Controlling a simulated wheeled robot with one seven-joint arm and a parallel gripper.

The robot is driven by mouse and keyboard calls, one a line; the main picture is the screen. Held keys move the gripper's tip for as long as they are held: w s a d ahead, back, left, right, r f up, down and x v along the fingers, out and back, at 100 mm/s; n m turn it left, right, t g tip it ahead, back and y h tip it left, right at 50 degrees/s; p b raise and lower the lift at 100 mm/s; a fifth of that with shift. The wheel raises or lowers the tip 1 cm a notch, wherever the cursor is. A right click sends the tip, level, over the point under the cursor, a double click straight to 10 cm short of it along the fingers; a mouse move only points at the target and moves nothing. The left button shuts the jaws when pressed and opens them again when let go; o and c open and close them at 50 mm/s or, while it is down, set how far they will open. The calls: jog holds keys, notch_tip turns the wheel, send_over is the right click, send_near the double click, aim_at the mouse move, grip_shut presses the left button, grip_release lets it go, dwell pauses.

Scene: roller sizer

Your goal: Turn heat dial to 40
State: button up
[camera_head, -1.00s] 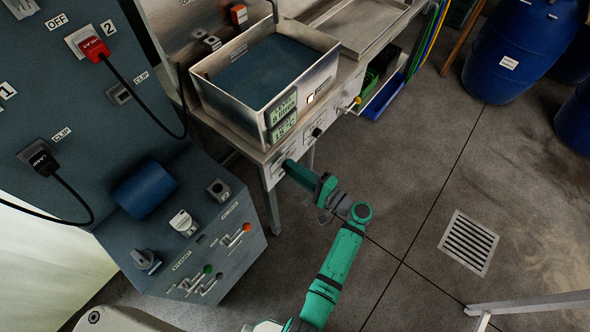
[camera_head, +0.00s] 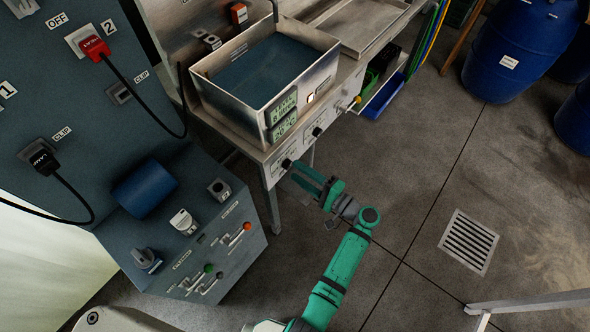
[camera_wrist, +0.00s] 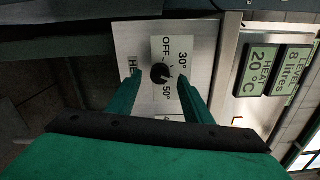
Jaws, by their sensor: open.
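The heat dial (camera_wrist: 160,73) is a small black knob on a pale plate marked OFF, 30° and 50°, with another label partly hidden at the lower edge. I cannot tell clearly where its pointer stands. In the head view the heat dial (camera_head: 287,163) is on the front panel of the steel bench. My gripper (camera_head: 298,173) is open and empty, just in front of the panel and apart from the dial. In the wrist view my gripper (camera_wrist: 158,80) has its fingers on either side of the knob. The heat display (camera_wrist: 262,69) reads 20 °C.
The level display (camera_wrist: 302,72) reads 8 litres. A second dial (camera_head: 317,131) is farther right on the panel. A steel basin (camera_head: 318,72) stands above. A blue-grey control console (camera_head: 215,235) stands left.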

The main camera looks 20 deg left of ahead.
jog(key=v, duration=0.8)
jog(key=shift+w+d, duration=0.15)
jog(key=shift+d, duration=0.05)
